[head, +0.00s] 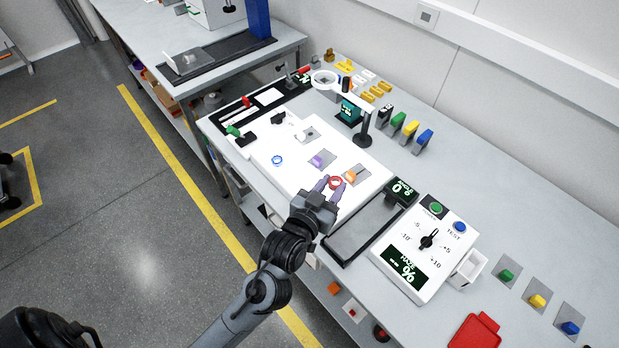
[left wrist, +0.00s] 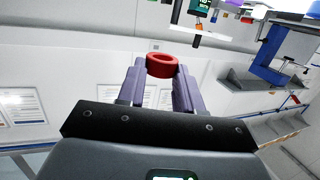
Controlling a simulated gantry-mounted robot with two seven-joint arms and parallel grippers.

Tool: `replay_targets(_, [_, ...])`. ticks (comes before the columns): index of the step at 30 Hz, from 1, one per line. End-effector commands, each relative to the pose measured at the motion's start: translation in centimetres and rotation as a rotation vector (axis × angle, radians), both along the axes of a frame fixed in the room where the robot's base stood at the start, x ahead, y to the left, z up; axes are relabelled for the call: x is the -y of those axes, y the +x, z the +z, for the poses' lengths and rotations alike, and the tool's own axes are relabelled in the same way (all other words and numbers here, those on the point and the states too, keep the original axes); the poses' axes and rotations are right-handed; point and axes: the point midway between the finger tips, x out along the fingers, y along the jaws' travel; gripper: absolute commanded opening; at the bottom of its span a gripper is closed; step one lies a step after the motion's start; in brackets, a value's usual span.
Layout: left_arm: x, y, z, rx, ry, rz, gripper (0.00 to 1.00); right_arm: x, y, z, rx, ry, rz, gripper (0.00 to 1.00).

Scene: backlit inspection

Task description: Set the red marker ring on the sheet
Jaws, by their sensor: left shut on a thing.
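The red marker ring (head: 335,183) is held between the fingertips of my left gripper (head: 334,186). In the left wrist view the ring (left wrist: 162,65) sits between the two purple fingers of the gripper (left wrist: 161,72). The white sheet (head: 290,178), a bright lit panel on the bench, lies under and beyond the gripper. I cannot tell whether the ring touches the sheet or is above it. My right gripper is not in view.
On the sheet are a blue ring (head: 277,160), a purple block (head: 318,161) and an orange block (head: 350,175). A black-framed tray (head: 362,228) and a white control box (head: 425,250) stand to the right. A black stand (head: 363,136) rises behind the sheet.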

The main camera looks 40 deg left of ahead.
Motion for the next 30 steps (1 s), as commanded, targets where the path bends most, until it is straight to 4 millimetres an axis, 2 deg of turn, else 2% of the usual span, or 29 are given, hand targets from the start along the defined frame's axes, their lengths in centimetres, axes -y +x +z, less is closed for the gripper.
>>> replay_targets(9, [-6.2, 0.8, -3.9, -0.003, 0.006, 0.002, 0.07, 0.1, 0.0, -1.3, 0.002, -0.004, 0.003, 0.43])
replay_targets(15, [-9.2, 1.3, -5.8, -0.002, 0.004, 0.001, 0.07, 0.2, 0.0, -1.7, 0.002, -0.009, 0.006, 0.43])
replay_targets(19, [-10.3, 1.5, -6.3, -0.001, 0.001, 0.001, 0.07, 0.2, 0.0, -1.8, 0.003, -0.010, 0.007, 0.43])
replay_targets(25, [-10.6, 1.5, -7.0, -0.002, -0.001, -0.001, 0.07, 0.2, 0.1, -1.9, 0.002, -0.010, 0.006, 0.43])
replay_targets(30, [-10.6, 1.5, -9.0, -0.004, -0.001, 0.000, 0.07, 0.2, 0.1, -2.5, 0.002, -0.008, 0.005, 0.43])
